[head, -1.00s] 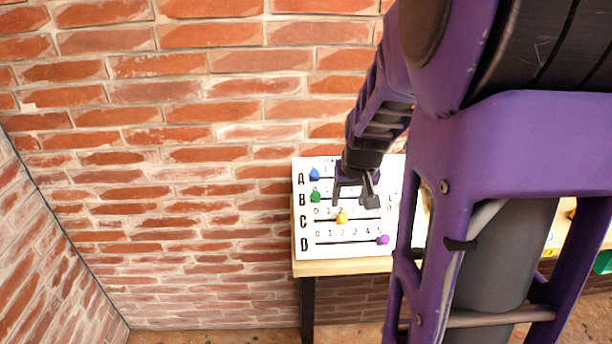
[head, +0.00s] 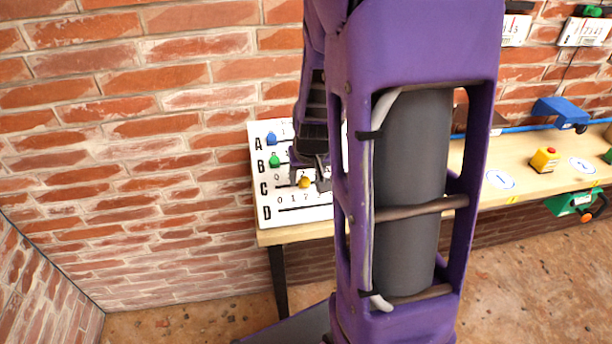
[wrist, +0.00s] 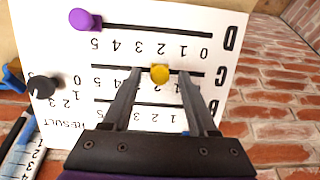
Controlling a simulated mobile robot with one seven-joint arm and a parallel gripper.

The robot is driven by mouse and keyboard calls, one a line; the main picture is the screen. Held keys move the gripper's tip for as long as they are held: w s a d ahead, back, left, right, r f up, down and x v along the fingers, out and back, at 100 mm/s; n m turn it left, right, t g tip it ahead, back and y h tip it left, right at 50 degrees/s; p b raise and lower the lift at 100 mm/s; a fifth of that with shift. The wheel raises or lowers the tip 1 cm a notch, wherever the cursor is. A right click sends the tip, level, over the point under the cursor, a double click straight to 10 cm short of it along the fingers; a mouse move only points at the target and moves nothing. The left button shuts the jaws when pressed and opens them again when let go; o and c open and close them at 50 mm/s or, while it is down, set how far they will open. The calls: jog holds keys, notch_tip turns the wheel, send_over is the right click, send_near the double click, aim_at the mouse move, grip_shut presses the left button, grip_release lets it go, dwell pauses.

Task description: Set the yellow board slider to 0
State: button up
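The white slider board (head: 262,203) has lettered rows A to D with numbered slots. The yellow slider knob (head: 304,182) is in row C, near the 2 mark. In the wrist view, where the board appears upside down, the yellow knob (wrist: 160,73) sits between my two fingertips with a gap on each side. My gripper (wrist: 161,71) is open and points at the board. In the head view my gripper (head: 322,180) is beside the yellow knob and partly hidden by my arm.
The blue knob (head: 271,138) and green knob (head: 274,160) are at the left of rows A and B. The purple knob (wrist: 83,19) is at D's 5 end. A black knob (wrist: 43,87) is near "RESULT". Brick wall (head: 120,150) stands behind; the bench (head: 478,170) extends right.

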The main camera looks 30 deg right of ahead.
grip_shut()
dwell(1.2)
